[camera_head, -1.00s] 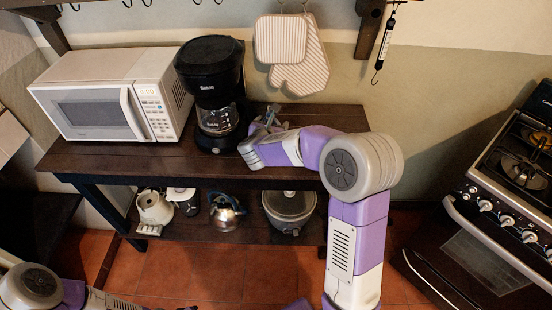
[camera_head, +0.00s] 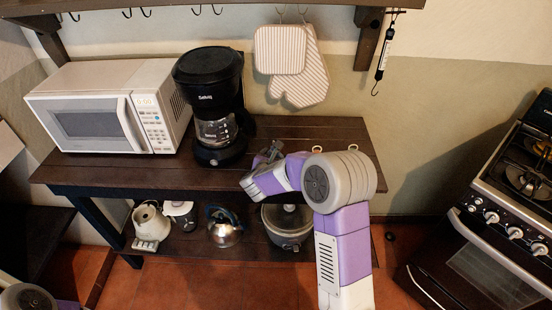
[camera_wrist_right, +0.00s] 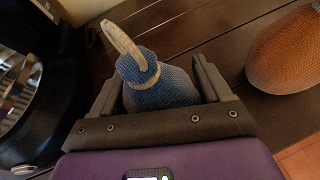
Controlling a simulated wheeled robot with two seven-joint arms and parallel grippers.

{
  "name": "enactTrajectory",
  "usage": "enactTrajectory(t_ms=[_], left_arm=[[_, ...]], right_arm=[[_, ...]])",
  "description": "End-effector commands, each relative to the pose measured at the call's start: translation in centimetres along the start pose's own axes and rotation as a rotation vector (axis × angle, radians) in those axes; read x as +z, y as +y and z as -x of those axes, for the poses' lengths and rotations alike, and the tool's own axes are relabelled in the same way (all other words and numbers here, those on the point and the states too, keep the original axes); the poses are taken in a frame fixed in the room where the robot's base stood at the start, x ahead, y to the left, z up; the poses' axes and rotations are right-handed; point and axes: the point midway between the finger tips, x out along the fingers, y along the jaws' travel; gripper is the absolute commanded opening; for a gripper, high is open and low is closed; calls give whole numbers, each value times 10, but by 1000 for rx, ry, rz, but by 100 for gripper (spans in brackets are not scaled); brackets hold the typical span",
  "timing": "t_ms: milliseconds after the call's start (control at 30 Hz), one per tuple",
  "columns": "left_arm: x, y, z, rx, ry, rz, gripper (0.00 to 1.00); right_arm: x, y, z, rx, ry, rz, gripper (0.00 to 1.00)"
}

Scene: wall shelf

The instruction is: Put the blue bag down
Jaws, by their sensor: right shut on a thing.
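The blue bag (camera_wrist_right: 165,88) has a woven look, a tied neck and a pale loop handle on top. In the right wrist view it sits between the two dark fingers of my right gripper (camera_wrist_right: 156,78), which is shut on it. In the head view my right gripper (camera_head: 266,154) is over the wooden table (camera_head: 300,129), just right of the coffee maker; the bag is hard to make out there. I cannot tell whether the bag's base touches the table. My left gripper is out of view.
An orange-brown woven object (camera_wrist_right: 288,52) is on the table to the right of the bag. The coffee maker (camera_head: 210,105) and microwave (camera_head: 110,108) stand to the left. Pale loops (camera_head: 318,149) show behind my right arm. Mitts (camera_head: 290,65) hang on the wall above.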

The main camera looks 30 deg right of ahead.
Motion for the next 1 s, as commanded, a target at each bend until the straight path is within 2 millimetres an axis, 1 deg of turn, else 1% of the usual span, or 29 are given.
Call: enactTrajectory(t_ms=[133, 267, 300, 433, 667, 800, 867, 1000], left_arm=[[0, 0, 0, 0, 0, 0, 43], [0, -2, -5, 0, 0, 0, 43], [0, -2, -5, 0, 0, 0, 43], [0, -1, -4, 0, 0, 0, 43], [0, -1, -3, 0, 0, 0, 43], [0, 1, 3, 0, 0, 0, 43], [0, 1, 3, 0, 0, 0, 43], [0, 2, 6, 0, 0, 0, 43]], right_arm=[[1, 0, 0, 0, -1, -1, 35], [-2, 0, -1, 0, -1, -1, 35], [-3, 0, -1, 0, 0, 0, 80], [-2, 0, -1, 0, 0, 0, 100], [-1, 0, 0, 0, 0, 0, 100], [3, 1, 3, 2, 0, 0, 100], [2, 1, 14, 3, 1, 0, 100], [2, 2, 45, 5, 1, 0, 100]])
